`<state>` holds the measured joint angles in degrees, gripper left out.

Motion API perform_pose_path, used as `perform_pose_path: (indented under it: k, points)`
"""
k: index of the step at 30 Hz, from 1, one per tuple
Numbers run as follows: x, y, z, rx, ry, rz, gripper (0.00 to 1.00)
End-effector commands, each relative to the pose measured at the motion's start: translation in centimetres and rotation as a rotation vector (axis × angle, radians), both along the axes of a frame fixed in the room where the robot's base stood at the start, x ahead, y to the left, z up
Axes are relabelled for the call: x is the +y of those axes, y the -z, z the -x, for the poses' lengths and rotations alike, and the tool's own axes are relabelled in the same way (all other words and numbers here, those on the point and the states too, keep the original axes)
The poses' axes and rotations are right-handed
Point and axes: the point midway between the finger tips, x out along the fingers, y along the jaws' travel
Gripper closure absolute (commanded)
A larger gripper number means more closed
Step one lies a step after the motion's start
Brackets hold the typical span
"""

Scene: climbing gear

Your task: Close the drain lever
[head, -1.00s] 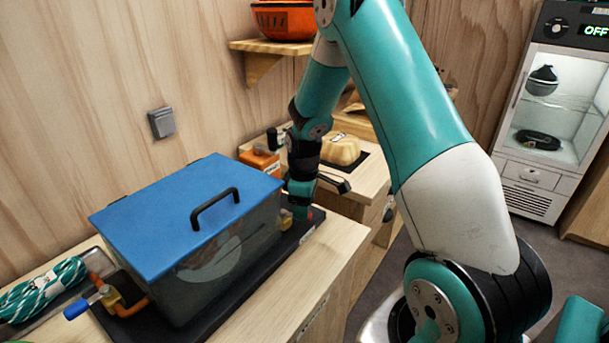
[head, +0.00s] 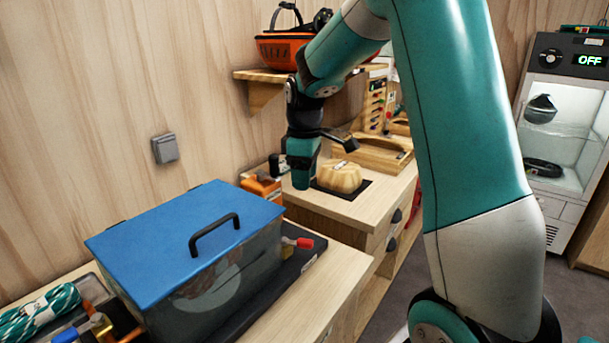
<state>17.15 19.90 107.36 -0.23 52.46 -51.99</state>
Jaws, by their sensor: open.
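The tank with a blue lid (head: 180,245) and clear grey walls stands on a black base on the near counter. At its right end, a lever with a red grip (head: 303,242) sticks out to the right from a small fitting; it is probably the drain lever. A blue-tipped lever (head: 66,336) on an orange and brass fitting is at the tank's front left, partly cut off. My gripper (head: 302,184) points down, above and apart from the red lever. It is open, with nothing seen in it.
A wooden cabinet (head: 345,205) behind holds a tan block (head: 340,176) on a black mat and a wooden tray. An orange item (head: 262,187) stands behind the tank. A shelf (head: 262,77) with an orange helmet is above. Coiled rope (head: 40,312) lies at left.

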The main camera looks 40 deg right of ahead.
Motion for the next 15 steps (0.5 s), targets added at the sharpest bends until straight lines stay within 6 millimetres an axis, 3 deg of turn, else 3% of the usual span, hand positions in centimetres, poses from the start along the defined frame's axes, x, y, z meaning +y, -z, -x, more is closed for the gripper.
perform_pose_path:
  k: [3,9,15]
  points:
    - [0.0,0.0,0.0,0.000,0.000,0.000,0.51]
    - [-1.0,1.2,-1.9,-0.003,0.005,-0.081,0.97]
    - [-5.4,4.7,-5.7,-0.025,-0.012,-0.346,1.00]
